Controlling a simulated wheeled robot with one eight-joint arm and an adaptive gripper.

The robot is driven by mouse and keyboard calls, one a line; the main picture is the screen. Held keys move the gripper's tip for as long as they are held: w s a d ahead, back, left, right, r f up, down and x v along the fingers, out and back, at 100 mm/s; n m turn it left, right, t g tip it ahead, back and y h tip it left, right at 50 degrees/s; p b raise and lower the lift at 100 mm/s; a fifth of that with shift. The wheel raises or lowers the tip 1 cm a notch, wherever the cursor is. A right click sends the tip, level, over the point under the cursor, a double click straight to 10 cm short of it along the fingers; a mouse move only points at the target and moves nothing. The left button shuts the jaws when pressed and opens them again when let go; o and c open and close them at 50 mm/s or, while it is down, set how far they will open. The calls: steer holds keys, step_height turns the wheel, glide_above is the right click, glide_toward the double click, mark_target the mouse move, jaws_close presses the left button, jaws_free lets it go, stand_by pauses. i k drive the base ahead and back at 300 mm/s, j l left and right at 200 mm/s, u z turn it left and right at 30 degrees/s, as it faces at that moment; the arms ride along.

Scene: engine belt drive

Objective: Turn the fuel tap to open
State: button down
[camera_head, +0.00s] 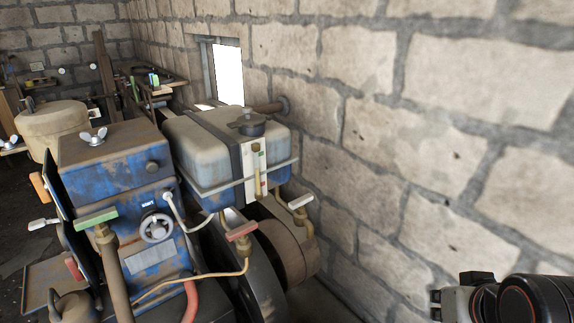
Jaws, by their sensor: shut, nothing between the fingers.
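The fuel tank (190,145), pale above and blue below, is strapped beside the blue engine body (112,180). Below the tank's front is a small tap with a flat red lever (241,231); a thin yellow line runs from it down to the left. It looks like the fuel tap, but I cannot read any marking. Another tap with a white lever (300,202) is at the tank's right. My gripper (436,304) is at the lower right, shut and empty, well apart from the taps. Its fingertips are small in this view.
A green lever (96,219) tops a brown pipe at the front left. A round handwheel (156,228) is on the engine's face. A large dark wheel (262,285) is below the red lever. The stone wall (400,150) runs close along the right. Free space lies between engine and gripper.

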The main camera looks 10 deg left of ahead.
mark_target(239, 232)
steer(key=u, duration=1.25)
steer(key=z, duration=0.4)
steer(key=k+l+u, duration=0.1)
steer(key=u, duration=0.2)
steer(key=i+j+z, duration=0.1)
steer(key=z, duration=0.2)
